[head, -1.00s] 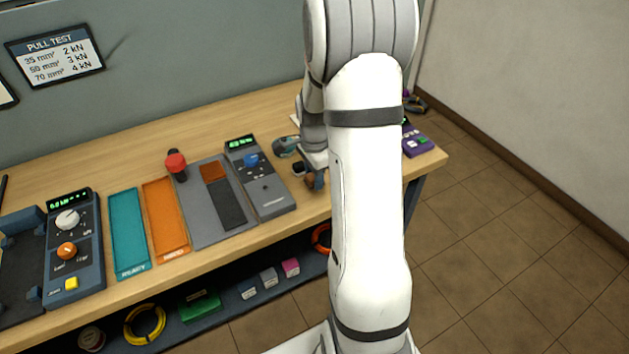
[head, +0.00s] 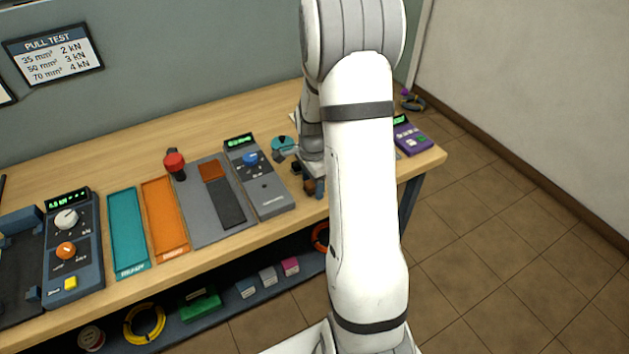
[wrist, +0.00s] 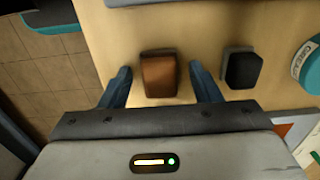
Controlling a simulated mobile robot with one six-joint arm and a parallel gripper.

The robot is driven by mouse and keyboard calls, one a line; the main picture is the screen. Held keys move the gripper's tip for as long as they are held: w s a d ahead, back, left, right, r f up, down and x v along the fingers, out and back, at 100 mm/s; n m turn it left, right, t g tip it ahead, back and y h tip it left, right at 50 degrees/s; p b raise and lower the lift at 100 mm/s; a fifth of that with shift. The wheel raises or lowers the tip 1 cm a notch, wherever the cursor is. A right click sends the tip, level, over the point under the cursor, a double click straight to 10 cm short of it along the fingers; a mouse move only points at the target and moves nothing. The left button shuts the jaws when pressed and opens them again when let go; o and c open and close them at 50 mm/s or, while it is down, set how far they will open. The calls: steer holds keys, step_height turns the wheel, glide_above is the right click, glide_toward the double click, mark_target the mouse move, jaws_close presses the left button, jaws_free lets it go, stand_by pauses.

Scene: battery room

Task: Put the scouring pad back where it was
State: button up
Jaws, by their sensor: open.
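A brown block (wrist: 159,75), possibly the scouring pad, lies on the wooden bench in the wrist view. My gripper (wrist: 160,68) is open, with one blue-grey finger on each side of the block and gaps showing between. In the head view my gripper (head: 313,187) is low at the bench's front edge, and the brown block (head: 309,186) is mostly hidden by it. A black block (wrist: 242,69) lies just right of the right finger. On the grey plate (head: 187,218) in the head view are a rust-brown patch (head: 212,171) and a dark strip (head: 228,203).
A teal round item (wrist: 309,68) lies right of the black block. The blue-knobbed device (head: 268,198) stands left of my gripper, the purple device (head: 412,140) to its right. Orange (head: 164,217) and teal (head: 128,232) trays lie farther left. A red-topped knob (head: 174,163) stands by the plate.

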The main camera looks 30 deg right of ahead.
step_height(320, 180, up, 12)
steer(key=s+a+r+n+t, duration=0.1)
steer(key=s+a+r+n, duration=0.3)
steer(key=s+a+n, duration=0.2)
steer(key=s+a+r+n+t, duration=0.2)
steer(key=s+a+n, duration=0.5)
steer(key=s+n, duration=0.4)
steer(key=shift+s+a+r+n, duration=0.2)
steer(key=shift+s+r+n, duration=0.1)
steer(key=shift+s+r, duration=0.7)
steer(key=shift+s+f, duration=0.15)
